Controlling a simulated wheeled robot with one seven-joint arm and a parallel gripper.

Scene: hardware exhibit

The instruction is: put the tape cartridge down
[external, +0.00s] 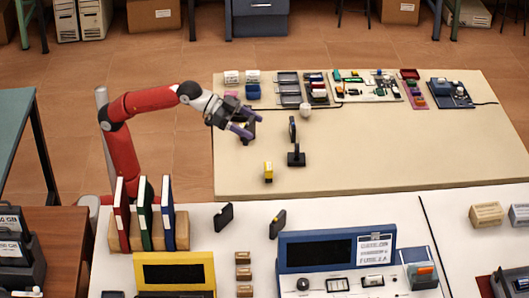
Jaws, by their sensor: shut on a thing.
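My gripper (245,130) has purple fingers and reaches over the left part of the cream table (400,160). It is shut on a small dark block, which I take to be the tape cartridge (250,125). The fingers hide part of the cartridge. I cannot tell whether the cartridge touches the tabletop or is held above it.
Right of my gripper are a small pale round thing (305,110) and a black stand (296,158). A yellow block (268,171) stands nearer the front edge. Trays (289,90) and a circuit board (367,87) line the back. The table's middle right is clear.

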